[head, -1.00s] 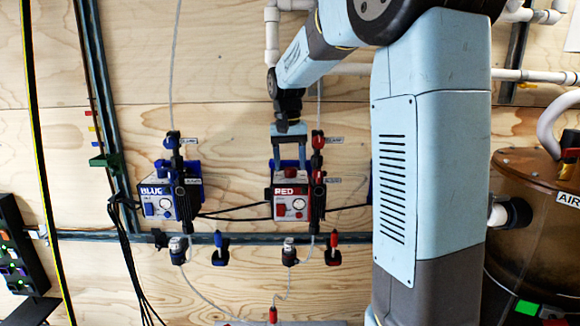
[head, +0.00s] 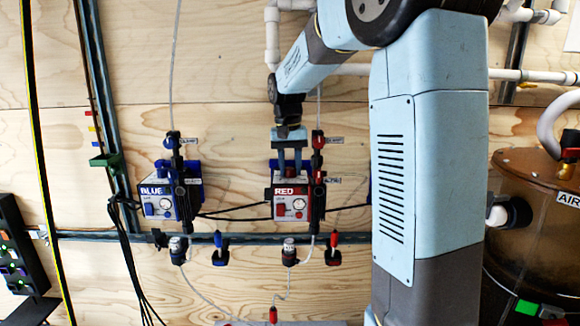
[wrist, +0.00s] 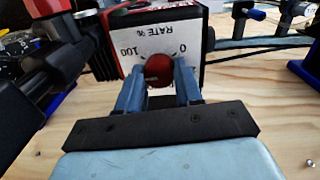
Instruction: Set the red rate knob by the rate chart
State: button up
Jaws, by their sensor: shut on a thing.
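The red pump (head: 290,203) is fixed on the wooden wall, with a white front face marked RED. In the wrist view its top panel (wrist: 125,42) reads RATE %, with 100 to the left and 0 to the right. The red rate knob (wrist: 158,70) sits on this panel between my two blue-grey fingers. My gripper (wrist: 159,76) is shut on the knob; in the head view it comes down from above onto the pump's top (head: 290,165). The knob's pointer cannot be made out. No readable rate chart shows; a pale strip at the bottom edge is cut off.
The blue pump (head: 157,203) hangs to the left. Red-handled (head: 333,250) and blue-handled (head: 220,250) valves sit on the rail below. Thin tubes and black cables run nearby. A brown tank (head: 530,220) stands at the right.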

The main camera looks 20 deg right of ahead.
aim_at(288, 169)
jog(key=shift+c, duration=0.5)
jog(key=shift+n, duration=1.2)
jog(key=o, duration=1)
jog(key=shift+r, duration=0.1)
jog(key=r, duration=1.3)
jog(key=shift+a+r, duration=0.25)
jog(key=shift+a, duration=0.1)
